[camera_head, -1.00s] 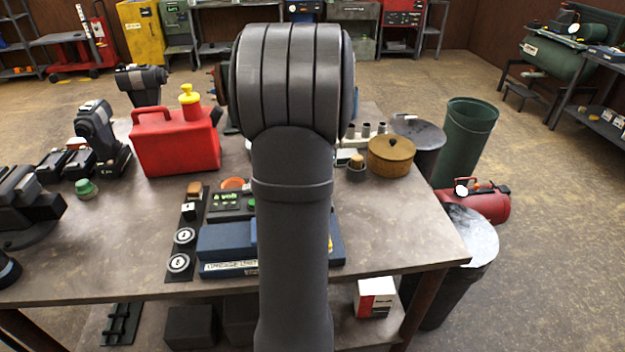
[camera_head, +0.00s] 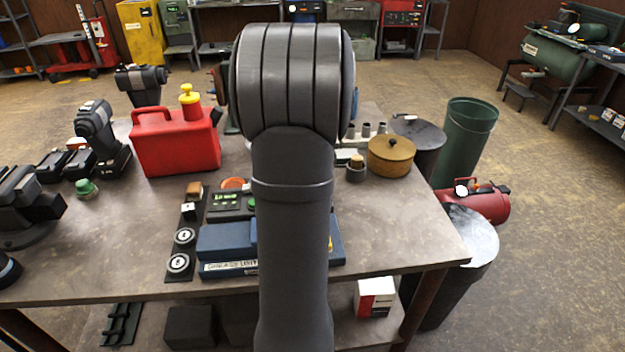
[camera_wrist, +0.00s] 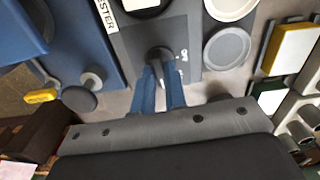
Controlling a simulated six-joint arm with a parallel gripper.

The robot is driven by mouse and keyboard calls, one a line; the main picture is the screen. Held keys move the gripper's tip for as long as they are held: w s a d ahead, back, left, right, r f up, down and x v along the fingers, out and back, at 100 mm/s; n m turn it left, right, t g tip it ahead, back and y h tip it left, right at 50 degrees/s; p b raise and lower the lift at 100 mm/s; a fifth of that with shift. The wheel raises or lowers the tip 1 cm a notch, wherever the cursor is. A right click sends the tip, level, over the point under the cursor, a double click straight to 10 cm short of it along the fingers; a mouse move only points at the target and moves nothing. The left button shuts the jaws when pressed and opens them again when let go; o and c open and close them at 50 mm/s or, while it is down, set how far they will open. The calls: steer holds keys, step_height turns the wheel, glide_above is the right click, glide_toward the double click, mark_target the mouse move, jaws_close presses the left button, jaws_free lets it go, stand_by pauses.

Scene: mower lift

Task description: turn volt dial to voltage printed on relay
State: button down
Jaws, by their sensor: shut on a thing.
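In the wrist view, the volt dial (camera_wrist: 159,56) is a dark round knob on a grey tester panel (camera_wrist: 125,45) with small white markings beside it. My gripper (camera_wrist: 161,76) has its two blue fingers shut on the knob. The printed values are too small and tilted to read. In the head view, my own arm hides the gripper and the dial. A dark unit with a green-lit display (camera_head: 225,198) shows left of my arm; its text is blurred. I cannot pick out the relay or its printed voltage for certain.
A blue case (camera_head: 222,240) lies in front of the display. A strip with round dials (camera_head: 180,262) is to its left. A red fuel can (camera_head: 175,145) stands behind, and a tan lidded pot (camera_head: 391,156) is to the right. The table's front right is clear.

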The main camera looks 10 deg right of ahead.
steer(key=shift+m, duration=0.4)
steer(key=c, duration=1.5)
jaws_free()
steer(key=shift+o, duration=0.2)
steer(key=shift+r, duration=0.15)
step_height(320, 180, up, 17)
steer(key=shift+r, duration=1.6)
stand_by(0.4)
steer(key=s+d, duration=0.4)
steer(key=d, duration=0.3)
steer(key=s+d, duration=0.4)
steer(key=d, duration=0.3)
steer(key=shift+s+d, duration=0.3)
steer(key=shift+d, duration=0.1)
